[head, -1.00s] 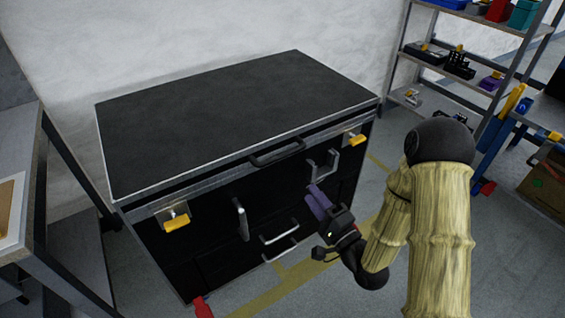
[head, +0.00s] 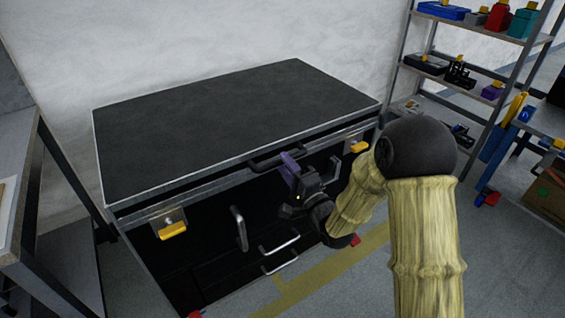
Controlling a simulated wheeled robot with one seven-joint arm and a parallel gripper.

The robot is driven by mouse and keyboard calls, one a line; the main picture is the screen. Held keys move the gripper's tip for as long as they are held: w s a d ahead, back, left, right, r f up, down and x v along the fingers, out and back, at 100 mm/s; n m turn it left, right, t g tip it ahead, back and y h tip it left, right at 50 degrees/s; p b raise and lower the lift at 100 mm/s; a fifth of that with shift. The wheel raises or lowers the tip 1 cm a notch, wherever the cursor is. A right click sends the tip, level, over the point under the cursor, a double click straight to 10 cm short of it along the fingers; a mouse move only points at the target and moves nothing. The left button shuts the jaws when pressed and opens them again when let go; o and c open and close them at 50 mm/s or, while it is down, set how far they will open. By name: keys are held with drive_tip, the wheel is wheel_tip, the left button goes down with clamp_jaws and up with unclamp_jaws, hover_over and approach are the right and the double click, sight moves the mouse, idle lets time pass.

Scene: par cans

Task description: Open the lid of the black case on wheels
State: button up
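The black case (head: 190,262) stands against the wall, with its flat black lid (head: 235,120) on top, edged in metal. The lid looks closed. A dark handle (head: 262,164) sits at the middle of the lid's front edge. My gripper (head: 289,165), with purple fingers, is at the right end of this handle and overlaps it in the picture. Whether the fingers are apart or closed on the handle is too small to tell. Two yellow latches show on the front, the left one (head: 173,230) and the right one (head: 357,147). My arm hides part of the right front.
A workbench (head: 30,215) stands close on the left. A metal shelf (head: 478,75) with coloured boxes is at the back right, with a blue-framed bench (head: 497,145) beside it. Grey floor with a yellow stripe (head: 365,247) is free in front of the case.

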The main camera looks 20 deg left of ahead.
drive_tip(key=shift+x, duration=1.2)
drive_tip(key=shift+c, duration=0.3)
clamp_jaws()
drive_tip(key=shift+r, duration=0.1)
